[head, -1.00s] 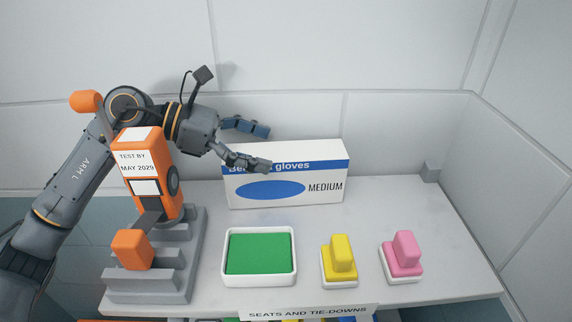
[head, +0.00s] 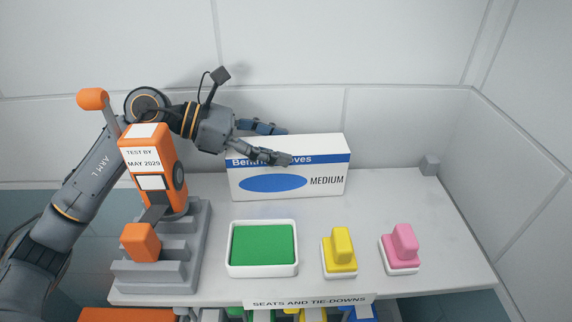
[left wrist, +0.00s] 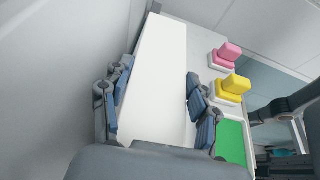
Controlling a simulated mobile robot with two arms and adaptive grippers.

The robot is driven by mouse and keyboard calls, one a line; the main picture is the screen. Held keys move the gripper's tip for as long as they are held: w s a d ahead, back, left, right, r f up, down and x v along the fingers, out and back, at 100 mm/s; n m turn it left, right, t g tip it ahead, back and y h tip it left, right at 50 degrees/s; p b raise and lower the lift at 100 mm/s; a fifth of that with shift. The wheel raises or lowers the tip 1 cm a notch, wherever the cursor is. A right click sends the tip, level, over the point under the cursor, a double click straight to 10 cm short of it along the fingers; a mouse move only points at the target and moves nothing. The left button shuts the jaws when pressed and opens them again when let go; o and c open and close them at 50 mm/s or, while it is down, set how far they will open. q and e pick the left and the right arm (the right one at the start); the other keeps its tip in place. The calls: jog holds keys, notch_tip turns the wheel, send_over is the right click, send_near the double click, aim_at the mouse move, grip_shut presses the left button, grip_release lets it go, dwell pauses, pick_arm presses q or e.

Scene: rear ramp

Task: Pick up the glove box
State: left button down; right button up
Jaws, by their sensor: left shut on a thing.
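The glove box (head: 325,165) is a white carton with a blue stripe, a blue oval and the word MEDIUM. It stands upright at the back of the light shelf. My left gripper (head: 286,144) reaches over its top from the left, with one finger in front of its upper face and one behind. In the left wrist view the white box (left wrist: 160,60) lies between the two fingers, and the gripper is shut on it. The front finger covers part of the printed name. No gap shows under the box.
An orange device (head: 150,175) on a grey stepped base stands at the left, close to my left arm. A green-filled white tray (head: 262,271), a yellow block (head: 342,245) and a pink block (head: 404,242) stand in front. Walls close off the back and right.

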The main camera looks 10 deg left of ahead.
pick_arm(q)
jog(key=shift+r, duration=0.2)
pick_arm(e)
jog(key=shift+d, duration=0.3)
